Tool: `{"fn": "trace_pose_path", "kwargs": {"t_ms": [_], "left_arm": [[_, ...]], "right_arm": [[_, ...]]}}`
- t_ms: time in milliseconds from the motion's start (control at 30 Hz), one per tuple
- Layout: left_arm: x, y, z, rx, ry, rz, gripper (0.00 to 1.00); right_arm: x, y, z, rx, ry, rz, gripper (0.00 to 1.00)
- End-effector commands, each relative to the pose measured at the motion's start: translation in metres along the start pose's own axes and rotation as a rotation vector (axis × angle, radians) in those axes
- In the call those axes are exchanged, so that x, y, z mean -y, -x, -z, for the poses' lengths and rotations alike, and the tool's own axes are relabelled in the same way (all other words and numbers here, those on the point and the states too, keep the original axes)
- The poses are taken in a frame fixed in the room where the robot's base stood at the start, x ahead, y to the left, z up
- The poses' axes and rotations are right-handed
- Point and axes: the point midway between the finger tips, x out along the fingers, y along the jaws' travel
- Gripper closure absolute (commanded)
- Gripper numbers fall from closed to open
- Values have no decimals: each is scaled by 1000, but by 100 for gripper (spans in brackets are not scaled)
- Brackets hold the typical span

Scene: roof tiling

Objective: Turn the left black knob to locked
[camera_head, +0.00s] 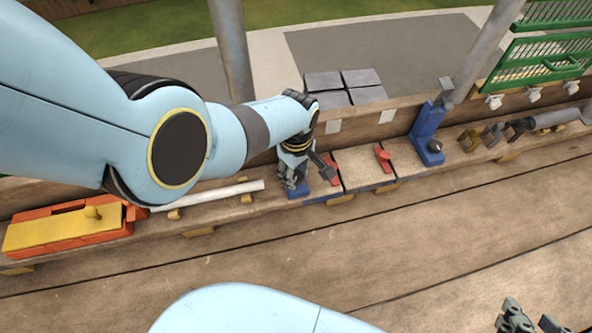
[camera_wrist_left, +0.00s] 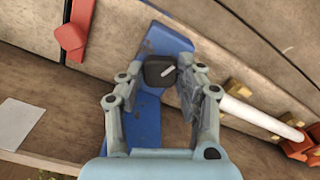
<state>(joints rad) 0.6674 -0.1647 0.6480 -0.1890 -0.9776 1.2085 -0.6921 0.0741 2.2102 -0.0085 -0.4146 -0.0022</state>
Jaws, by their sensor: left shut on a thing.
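The left black knob (camera_wrist_left: 158,72) sits on a blue bracket (camera_wrist_left: 146,118) in the left wrist view, with a short pale mark on its face. My left gripper (camera_wrist_left: 160,75) has its fingers on both sides of the knob and is shut on it. In the head view my left gripper (camera_head: 293,180) covers the knob, and only the foot of the blue bracket (camera_head: 297,192) shows. A second black knob (camera_head: 435,147) is on another blue bracket (camera_head: 426,130) to the right. My right gripper (camera_head: 530,320) is at the lower right corner, fingers apart and empty.
Red latches (camera_head: 383,155) lie on the wooden ledge between the brackets. A white tube (camera_head: 210,194) and an orange-yellow tool (camera_head: 65,230) lie to the left. Grey tiles (camera_head: 343,85) are stacked behind. The plank floor in front is clear.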

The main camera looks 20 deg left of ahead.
Motion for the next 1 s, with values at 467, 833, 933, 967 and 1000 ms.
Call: {"fn": "trace_pose_path", "kwargs": {"t_ms": [467, 833, 933, 967, 1000], "left_arm": [[0, 0, 0, 0, -453, 1, 96], [1, 0, 0, 1, -805, 2, 96], [1, 0, 0, 0, -899, 1, 96], [1, 0, 0, 0, -928, 1, 96], [0, 0, 0, 0, -966, 1, 96]], "right_arm": [[-2, 4, 9, 52, 1, 2, 60], [-2, 8, 10, 88, 1, 4, 60], [-2, 8, 10, 97, 1, 4, 60], [-2, 8, 10, 99, 1, 4, 60], [-2, 8, 11, 100, 0, 4, 60]]}}
